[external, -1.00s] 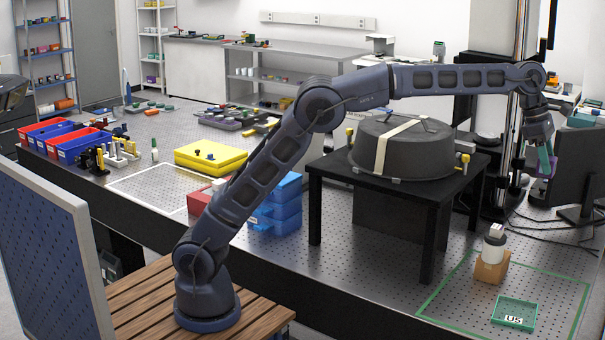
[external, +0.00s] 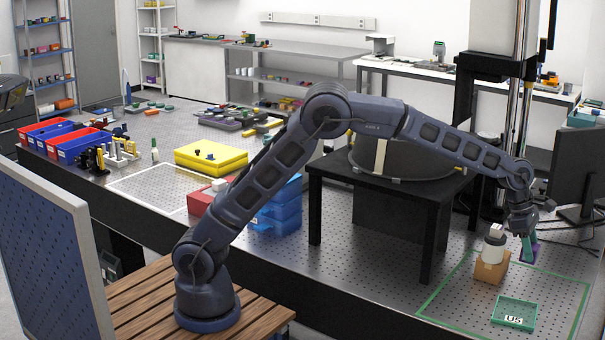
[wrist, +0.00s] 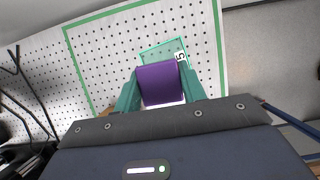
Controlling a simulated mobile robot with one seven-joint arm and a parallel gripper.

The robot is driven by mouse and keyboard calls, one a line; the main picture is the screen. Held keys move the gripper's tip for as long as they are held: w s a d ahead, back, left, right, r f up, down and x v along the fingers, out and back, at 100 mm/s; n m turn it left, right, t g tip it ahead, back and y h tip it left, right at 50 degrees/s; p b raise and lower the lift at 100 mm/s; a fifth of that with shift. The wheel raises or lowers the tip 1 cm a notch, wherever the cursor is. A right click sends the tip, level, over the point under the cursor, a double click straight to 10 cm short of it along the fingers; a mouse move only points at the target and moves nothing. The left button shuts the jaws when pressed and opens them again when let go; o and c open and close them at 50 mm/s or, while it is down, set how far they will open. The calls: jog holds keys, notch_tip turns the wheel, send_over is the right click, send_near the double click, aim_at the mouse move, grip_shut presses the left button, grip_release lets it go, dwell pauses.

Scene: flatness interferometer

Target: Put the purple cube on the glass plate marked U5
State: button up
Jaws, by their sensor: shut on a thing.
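A purple cube (wrist: 160,84) sits between the two green fingers of my gripper (wrist: 161,94) in the wrist view. In the external view my gripper (external: 528,254) hangs low over the far right of the perforated table, behind and to the right of the orange block, and only a little purple shows there. The glass plate marked U5 (external: 514,314) is a green-edged square lying inside the green outline, nearer the camera than my gripper. In the wrist view the plate (wrist: 176,48) lies beyond the cube, which hides part of it.
An orange-brown block (external: 491,268) with a white and dark cylinder (external: 494,244) stands inside the green outline (external: 437,318), beside my gripper. A black stand (external: 434,195) with a big dark round housing is to the left. A monitor (external: 572,165) stands behind right.

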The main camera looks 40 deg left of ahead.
notch_tip(320, 180, down, 17)
jog(key=shift+r, duration=0.2)
dwell(0.4)
jog(key=shift+f, duration=0.15)
jog(key=o, duration=1.1)
jog(key=shift+c, duration=0.2)
jog(key=v, duration=1.2)
jog(key=shift+a, duration=0.1)
